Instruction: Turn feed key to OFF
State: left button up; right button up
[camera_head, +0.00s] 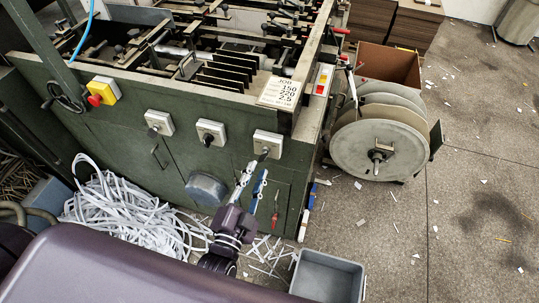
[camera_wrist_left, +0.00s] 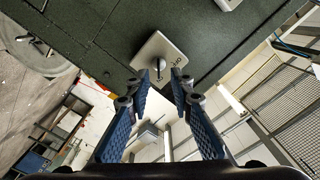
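A pale switch plate with a key or knob (camera_wrist_left: 159,66) at its middle shows in the left wrist view, with small ON/OFF-like lettering. In the head view the rightmost switch plate (camera_head: 268,143) on the green machine's front appears to be the same one. My left gripper (camera_head: 254,178) is just below it. In the left wrist view my left gripper (camera_wrist_left: 160,84) is open, its blue-padded fingers apart and empty, with the key beyond and between the tips. Contact is not visible. The key's exact setting is too small to read. My right gripper is not in view.
Two more switch plates (camera_head: 159,122) (camera_head: 210,132) and a red button on a yellow box (camera_head: 102,91) sit left on the panel. A large reel (camera_head: 372,148) stands at right. White paper strips (camera_head: 135,215) and a grey bin (camera_head: 327,277) lie below.

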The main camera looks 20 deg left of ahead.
aim_at(261, 162)
pick_arm(q)
jog(key=w, duration=0.3)
jog(key=shift+r, duration=0.15)
jog(key=shift+w+d+p, duration=0.15)
jog(key=shift+w+p, duration=0.2)
jog(key=shift+w, duration=0.7)
jog(key=shift+w+f, duration=0.2)
jog(key=shift+w, duration=0.2)
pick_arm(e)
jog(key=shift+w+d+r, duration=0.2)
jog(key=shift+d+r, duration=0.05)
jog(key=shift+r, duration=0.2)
pick_arm(q)
jog(key=shift+c, duration=0.3)
grip_shut()
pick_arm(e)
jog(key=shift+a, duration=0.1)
